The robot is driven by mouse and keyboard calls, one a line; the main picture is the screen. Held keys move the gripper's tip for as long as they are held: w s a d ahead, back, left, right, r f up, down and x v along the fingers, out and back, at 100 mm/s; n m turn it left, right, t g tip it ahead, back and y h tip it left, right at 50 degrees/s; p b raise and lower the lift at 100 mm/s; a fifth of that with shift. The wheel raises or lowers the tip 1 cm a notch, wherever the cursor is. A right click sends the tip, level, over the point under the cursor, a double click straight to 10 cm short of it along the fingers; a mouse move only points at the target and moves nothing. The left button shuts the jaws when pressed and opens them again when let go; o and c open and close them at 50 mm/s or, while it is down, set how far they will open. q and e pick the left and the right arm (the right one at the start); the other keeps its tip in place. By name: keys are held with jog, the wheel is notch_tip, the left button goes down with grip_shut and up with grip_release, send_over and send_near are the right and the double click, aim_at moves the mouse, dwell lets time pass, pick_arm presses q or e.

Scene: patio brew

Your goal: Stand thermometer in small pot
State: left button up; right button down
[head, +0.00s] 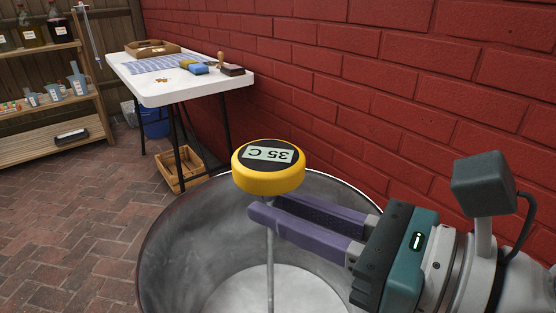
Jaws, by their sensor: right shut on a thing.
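The thermometer (268,168) has a yellow round head with a dark face reading 35 C and a thin metal stem pointing down. My right gripper (262,210) comes in from the right with purple fingers shut on the thermometer just below its head. The metal pot (183,245) stands below, open at the top, with bare grey walls and a pale bottom. The thermometer is upright and its stem hangs inside the pot's outline. The stem's lower end runs to the picture's bottom edge, so I cannot tell whether it touches the pot. My left gripper is out of view.
A red brick wall (420,95) runs close behind the pot. A white folding table (165,92) at the back left holds a tray, a striped cloth and brushes. A wooden crate (178,170) is under it. Wooden shelves (60,145) stand far left; brick floor is clear between.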

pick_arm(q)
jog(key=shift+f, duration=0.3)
pick_arm(e)
jog(key=shift+f, duration=0.35)
jog(key=c, duration=0.7)
grip_release()
jog(key=shift+c, duration=0.2)
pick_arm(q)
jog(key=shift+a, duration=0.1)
